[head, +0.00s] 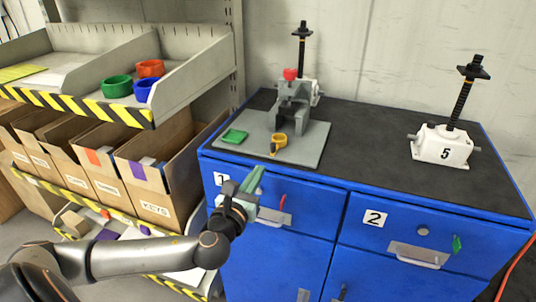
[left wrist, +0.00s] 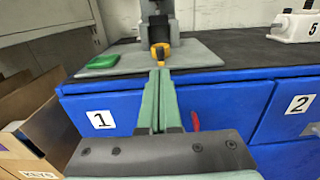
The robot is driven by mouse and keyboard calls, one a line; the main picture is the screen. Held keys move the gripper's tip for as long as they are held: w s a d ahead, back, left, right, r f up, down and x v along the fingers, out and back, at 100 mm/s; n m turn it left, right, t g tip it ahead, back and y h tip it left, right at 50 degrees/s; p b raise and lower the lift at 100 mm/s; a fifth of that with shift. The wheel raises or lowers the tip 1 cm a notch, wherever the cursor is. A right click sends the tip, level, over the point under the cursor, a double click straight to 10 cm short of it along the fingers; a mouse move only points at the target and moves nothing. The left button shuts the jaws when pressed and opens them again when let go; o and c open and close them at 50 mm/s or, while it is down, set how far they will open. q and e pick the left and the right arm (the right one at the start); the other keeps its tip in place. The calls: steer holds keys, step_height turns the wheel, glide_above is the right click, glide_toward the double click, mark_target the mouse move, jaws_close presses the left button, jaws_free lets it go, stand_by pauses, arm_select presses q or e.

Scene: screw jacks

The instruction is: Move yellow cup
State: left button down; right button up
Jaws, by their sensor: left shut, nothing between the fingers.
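The small yellow cup (head: 280,139) is on the front part of a grey base plate (head: 312,154) on the blue cabinet. It also shows in the left wrist view (left wrist: 160,52), just beyond my fingertips. My left gripper (head: 257,172) is in front of the cabinet's front edge, short of the cup and apart from it as far as I can tell. Its green fingers (left wrist: 159,76) are shut together with nothing between them. My right gripper is out of view.
A grey vise-like fixture with a red knob (head: 290,74) stands behind the cup, and a green pad (head: 235,136) lies to its left. A white screw jack (head: 442,146) marked 5 stands right. Green, red and blue cups (head: 117,86) sit on the shelf. The black top is clear mid-right.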

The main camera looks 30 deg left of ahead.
mark_target(272, 150)
arm_select(q)
steer(key=x, duration=0.7)
steer(key=shift+w+p, duration=0.25)
steer(key=shift+p, duration=0.1)
steer(key=shift+a, duration=0.15)
